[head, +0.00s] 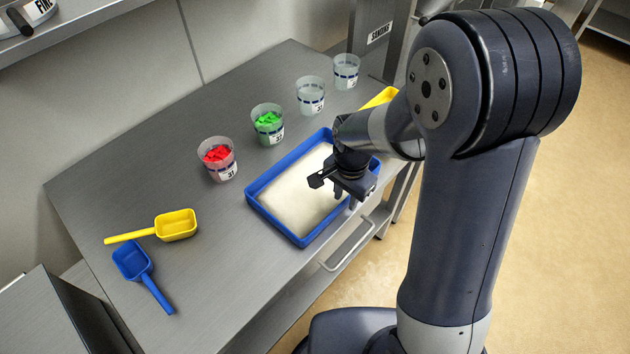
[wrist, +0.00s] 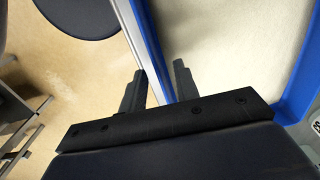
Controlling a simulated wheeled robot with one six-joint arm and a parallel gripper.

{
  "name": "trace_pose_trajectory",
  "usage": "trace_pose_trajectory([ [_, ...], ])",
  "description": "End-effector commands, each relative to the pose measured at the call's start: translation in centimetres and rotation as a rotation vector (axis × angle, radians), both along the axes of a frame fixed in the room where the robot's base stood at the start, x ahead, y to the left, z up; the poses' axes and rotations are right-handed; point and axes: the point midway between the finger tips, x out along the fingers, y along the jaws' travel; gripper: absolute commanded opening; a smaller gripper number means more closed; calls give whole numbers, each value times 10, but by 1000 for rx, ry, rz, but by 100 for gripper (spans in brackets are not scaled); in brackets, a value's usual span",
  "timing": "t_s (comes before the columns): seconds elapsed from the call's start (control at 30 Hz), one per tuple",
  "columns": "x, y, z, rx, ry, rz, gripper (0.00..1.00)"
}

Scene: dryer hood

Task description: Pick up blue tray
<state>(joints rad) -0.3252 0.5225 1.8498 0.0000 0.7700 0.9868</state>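The blue tray (head: 273,220) lies on the grey metal table near its front edge, filled with a pale, flat layer. My gripper (head: 346,200) is over the tray's front long side, pointing down. In the wrist view, my gripper (wrist: 159,68) is open, with one finger on either side of the tray's near blue wall (wrist: 150,30). The right finger is over the pale filling and the left finger is outside the wall. I cannot tell whether either finger touches the wall. My arm hides the tray's right end in part.
Several clear cups stand behind the tray, including one with red pieces (head: 217,158) and one with green pieces (head: 267,124). A yellow scoop (head: 176,225) and a blue scoop (head: 133,262) lie at left. A table handle (head: 347,245) is below the front edge.

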Motion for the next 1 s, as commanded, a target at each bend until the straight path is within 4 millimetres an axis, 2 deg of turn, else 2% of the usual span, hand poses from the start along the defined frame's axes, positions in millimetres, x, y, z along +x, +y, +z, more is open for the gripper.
trace_pose_trajectory([
  [0.17, 0, 0, -15, -1, 1, -1, 30],
  [0.43, 0, 0, -17, 0, -1, -1, 29],
  [0.8, 0, 0, -16, 0, -1, -1, 0],
  [1.0, 0, 0, -16, 0, -1, -1, 0],
])
